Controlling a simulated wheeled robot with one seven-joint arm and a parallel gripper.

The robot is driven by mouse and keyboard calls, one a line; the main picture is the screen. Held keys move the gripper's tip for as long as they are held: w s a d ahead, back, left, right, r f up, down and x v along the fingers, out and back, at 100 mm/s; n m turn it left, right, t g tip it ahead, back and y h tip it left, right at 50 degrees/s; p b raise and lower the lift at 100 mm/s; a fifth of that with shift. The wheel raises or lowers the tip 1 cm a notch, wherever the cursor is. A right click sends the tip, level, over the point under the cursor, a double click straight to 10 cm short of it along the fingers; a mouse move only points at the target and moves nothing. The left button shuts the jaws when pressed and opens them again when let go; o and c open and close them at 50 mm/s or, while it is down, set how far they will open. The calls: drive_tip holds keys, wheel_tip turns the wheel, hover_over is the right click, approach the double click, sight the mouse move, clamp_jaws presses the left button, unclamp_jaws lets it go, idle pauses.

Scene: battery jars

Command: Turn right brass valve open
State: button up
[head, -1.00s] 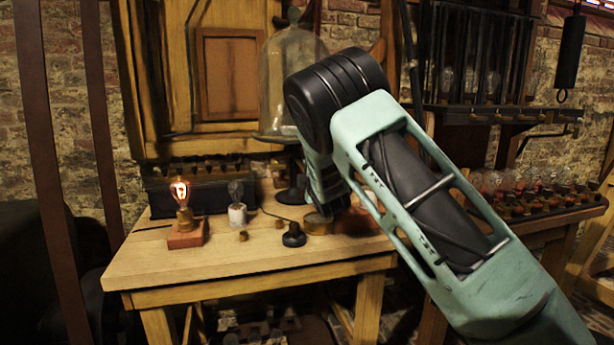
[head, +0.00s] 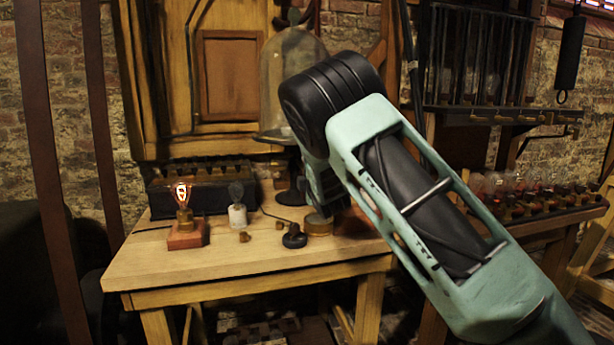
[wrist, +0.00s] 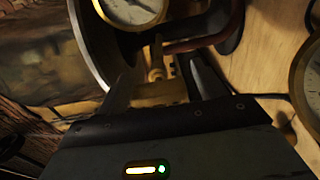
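In the wrist view a brass fitting with a short upright stem (wrist: 157,72), which looks like the valve, lies between the two dark fingers of my gripper (wrist: 160,88). The fingers stand apart on either side of it; I cannot tell whether they touch it. A white-faced gauge (wrist: 132,10) is just beyond it. In the head view my forearm hides the gripper and the valve. Which valve this is, left or right, I cannot tell.
In the head view a wooden table (head: 150,268) holds a lit bulb on a red base (head: 185,236), a small white jar (head: 237,215), a black knob-like piece (head: 294,238) and a round brass piece (head: 318,226). A glass bell jar (head: 290,75) stands behind. A brass-rimmed gauge (wrist: 313,75) sits at the wrist view's right edge.

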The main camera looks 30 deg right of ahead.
drive_tip(key=v, duration=1.7)
drive_tip(key=shift+s, duration=0.25)
drive_tip(key=shift+a, duration=0.1)
